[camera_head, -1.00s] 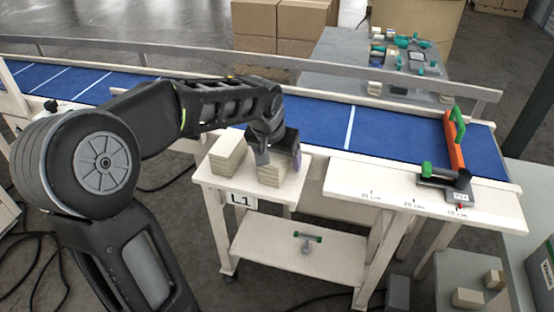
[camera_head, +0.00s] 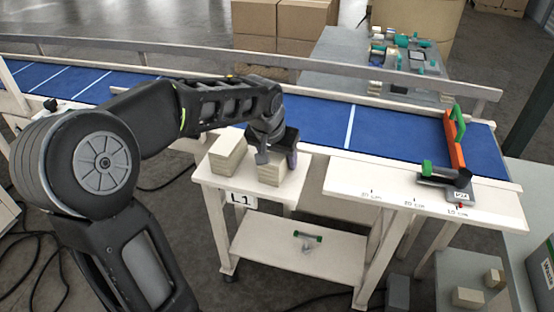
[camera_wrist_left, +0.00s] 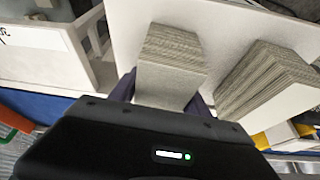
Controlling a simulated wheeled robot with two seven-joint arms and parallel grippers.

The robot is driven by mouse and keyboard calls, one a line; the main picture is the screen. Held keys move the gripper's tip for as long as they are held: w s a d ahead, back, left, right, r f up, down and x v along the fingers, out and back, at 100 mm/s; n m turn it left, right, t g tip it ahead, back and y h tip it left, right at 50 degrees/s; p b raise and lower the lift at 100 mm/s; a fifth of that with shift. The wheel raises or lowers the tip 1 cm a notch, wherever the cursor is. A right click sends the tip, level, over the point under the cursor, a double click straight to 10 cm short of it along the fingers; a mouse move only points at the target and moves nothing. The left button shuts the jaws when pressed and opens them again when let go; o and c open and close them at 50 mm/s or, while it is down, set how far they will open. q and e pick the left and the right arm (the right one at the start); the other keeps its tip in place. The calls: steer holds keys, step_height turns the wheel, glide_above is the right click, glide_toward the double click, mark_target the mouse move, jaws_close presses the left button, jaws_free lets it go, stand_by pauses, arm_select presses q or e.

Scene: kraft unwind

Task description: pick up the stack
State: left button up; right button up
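Two pale stacks of flat sheets stand on the white cart top (camera_head: 291,196) marked L1. My left gripper (camera_head: 276,158) reaches down over the right-hand stack (camera_head: 271,173), with one finger on each side of it. In the left wrist view this stack (camera_wrist_left: 170,65) sits between the two fingers, which appear to touch its sides. It still rests on the cart top. The other stack (camera_head: 227,152) stands just to the left in the head view and on the right in the left wrist view (camera_wrist_left: 265,82). My right gripper is not in view.
A blue conveyor (camera_head: 320,122) with a rail runs behind the cart. A small green-handled item (camera_head: 308,237) lies on the cart's lower shelf (camera_head: 290,254).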

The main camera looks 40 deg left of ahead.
arm_select(q)
steer(key=c, duration=1)
steer(key=shift+r, duration=0.1)
steer(key=shift+c, duration=0.2)
step_height(320, 180, up, 10)
steer(key=shift+r+b, duration=0.1)
steer(key=shift+b, duration=0.35)
